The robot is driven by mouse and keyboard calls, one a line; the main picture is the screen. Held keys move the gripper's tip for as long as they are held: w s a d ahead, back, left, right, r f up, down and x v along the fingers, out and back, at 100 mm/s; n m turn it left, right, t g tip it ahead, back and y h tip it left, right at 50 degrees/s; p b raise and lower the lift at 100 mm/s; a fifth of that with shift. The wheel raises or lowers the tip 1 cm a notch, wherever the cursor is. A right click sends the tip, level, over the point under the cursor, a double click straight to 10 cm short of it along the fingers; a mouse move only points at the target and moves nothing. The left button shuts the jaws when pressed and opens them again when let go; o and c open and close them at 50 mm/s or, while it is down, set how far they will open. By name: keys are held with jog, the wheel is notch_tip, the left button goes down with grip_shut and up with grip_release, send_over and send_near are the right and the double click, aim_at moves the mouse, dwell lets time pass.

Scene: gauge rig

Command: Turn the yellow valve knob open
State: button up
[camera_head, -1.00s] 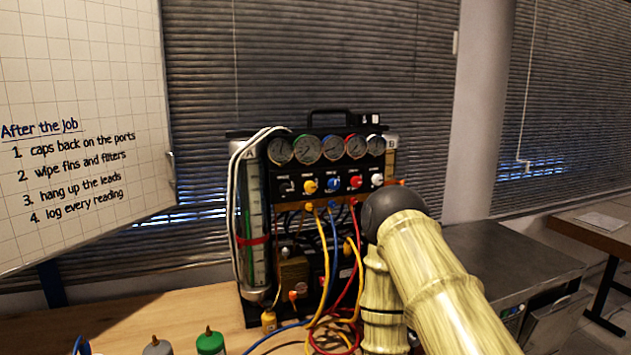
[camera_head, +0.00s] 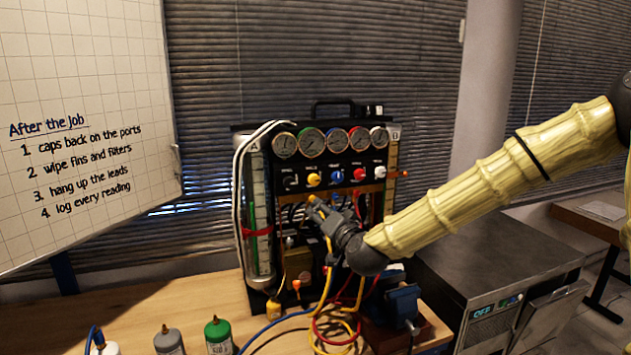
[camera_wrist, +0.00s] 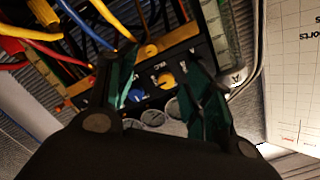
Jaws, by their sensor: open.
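The yellow valve knob (camera_head: 313,179) sits on the black panel of the gauge rig, below the dials and left of the blue knob (camera_head: 337,177). In the wrist view the yellow knob (camera_wrist: 166,81) shows between the two fingers, turned upside down with the panel. My gripper (camera_head: 318,206) is just below the knob in the head view. In the wrist view my gripper (camera_wrist: 160,60) is open, with its green-lined fingers spread to either side and nothing held. I see no contact with the knob; the exact gap in depth is unclear.
Red (camera_head: 359,174) and white knobs sit right of the blue one. Yellow, blue and red hoses (camera_head: 327,262) hang close under my gripper. Bottles (camera_head: 218,338) stand at the table's front. A grey box unit (camera_head: 487,270) is at the right.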

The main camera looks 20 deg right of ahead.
jog(key=t, duration=0.1)
send_near(315, 181)
jog(key=shift+m, duration=0.3)
jog(key=shift+w+a+p, duration=0.15)
jog(key=shift+w+p, duration=1.75)
jog(key=shift+w, duration=2.85)
jog(key=c, duration=1)
